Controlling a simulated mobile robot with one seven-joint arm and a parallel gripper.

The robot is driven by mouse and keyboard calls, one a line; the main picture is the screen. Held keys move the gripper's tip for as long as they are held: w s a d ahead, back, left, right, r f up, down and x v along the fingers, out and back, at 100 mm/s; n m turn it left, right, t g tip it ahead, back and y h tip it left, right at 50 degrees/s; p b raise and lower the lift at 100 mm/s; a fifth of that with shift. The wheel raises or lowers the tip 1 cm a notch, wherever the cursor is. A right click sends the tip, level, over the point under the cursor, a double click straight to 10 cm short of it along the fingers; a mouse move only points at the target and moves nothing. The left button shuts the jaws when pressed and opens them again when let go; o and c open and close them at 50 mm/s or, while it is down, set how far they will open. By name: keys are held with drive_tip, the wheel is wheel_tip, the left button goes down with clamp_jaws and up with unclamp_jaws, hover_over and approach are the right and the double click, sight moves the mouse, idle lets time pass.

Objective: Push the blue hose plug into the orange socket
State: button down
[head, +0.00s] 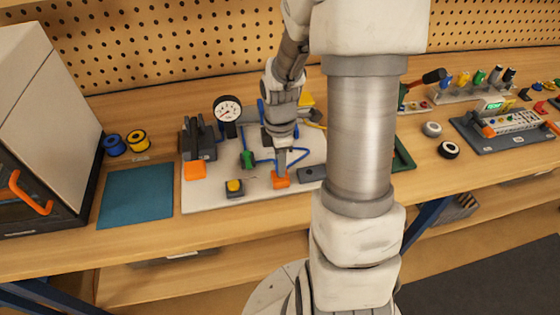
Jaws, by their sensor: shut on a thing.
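My gripper (281,167) points down over the white board and is shut, right above a small orange block (281,181) that looks like the orange socket. A thin blue hose (298,155) loops on the board behind my gripper and runs up to it. The blue plug itself is hidden by the fingers or too small to make out. I cannot tell whether the plug touches the orange block or sits in it. A second orange block (195,171) is at the board's left, in front of a dark grey fixture (199,142).
The white board (215,199) also carries a gauge (228,109), a green part (247,159), a yellow button box (234,188) and a dark grey block (312,174). A blue mat (136,195) lies left. My arm column hides the board's right side.

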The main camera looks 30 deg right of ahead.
drive_tip(key=shift+f, duration=0.85)
idle(1.6)
drive_tip(key=c, duration=0.8)
unclamp_jaws()
drive_tip(key=shift+r+p, duration=2.3)
drive_tip(key=shift+r, duration=0.5)
drive_tip(key=shift+o, duration=0.2)
drive_tip(key=o, duration=0.5)
